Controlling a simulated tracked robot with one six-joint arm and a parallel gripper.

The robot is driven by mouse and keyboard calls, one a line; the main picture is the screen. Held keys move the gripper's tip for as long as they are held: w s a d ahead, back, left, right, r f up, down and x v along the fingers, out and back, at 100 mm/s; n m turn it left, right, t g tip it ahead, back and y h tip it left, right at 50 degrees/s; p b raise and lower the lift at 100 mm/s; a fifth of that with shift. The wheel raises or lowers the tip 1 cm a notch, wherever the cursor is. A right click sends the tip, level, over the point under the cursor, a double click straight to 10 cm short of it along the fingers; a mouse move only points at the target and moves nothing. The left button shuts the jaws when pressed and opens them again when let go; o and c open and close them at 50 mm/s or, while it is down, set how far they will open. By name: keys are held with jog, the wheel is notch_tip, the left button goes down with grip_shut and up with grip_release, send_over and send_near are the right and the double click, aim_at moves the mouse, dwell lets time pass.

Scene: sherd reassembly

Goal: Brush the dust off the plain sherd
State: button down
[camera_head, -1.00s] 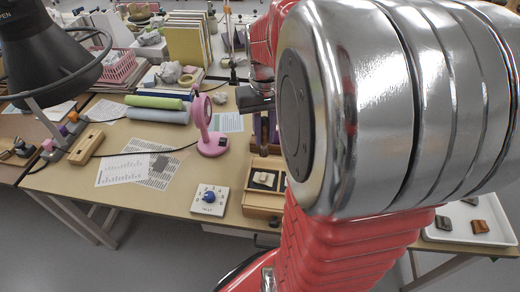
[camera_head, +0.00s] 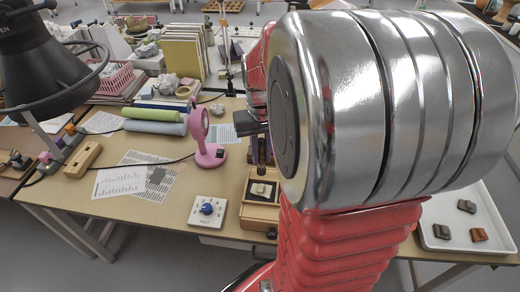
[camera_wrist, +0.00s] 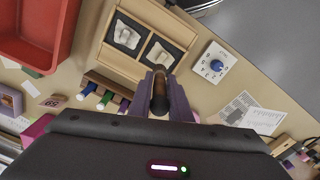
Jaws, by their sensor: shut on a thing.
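My gripper (camera_wrist: 168,103) has purple fingers shut on a brown and dark cylindrical tool, seemingly a brush (camera_wrist: 160,92), viewed nearly end-on. In the head view the fingers (camera_head: 261,150) show just behind a wooden box, partly hidden by my arm. The wooden box (camera_wrist: 107,58) has two dark pads, each bearing a pale sherd: one at left (camera_wrist: 126,36) and one at right (camera_wrist: 159,56). I cannot tell which is plain, nor see dust clearly. The brush tip lies near the box's edge in the wrist view, beside the right pad; contact is unclear.
A wooden rack (camera_wrist: 104,88) with blue and green tools stands beside the box. A red tray (camera_wrist: 68,35) lies at left. A dial box (camera_wrist: 215,65), printed sheets (camera_head: 120,183) and a pink stand (camera_head: 208,155) are nearby. A white tray (camera_head: 435,243) holds dark and brown sherds.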

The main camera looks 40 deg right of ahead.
aim_at(262, 166)
jog(key=shift+f, duration=1.85)
jog(key=shift+f, duration=1)
jog(key=shift+s+a+r, duration=0.1)
jog(key=shift+s+a, duration=0.45)
jog(key=shift+a, duration=0.15)
jog(key=shift+w+d, duration=0.55)
jog(key=shift+d, duration=0.15)
jog(key=shift+s+a, duration=0.55)
jog(key=shift+a, duration=0.15)
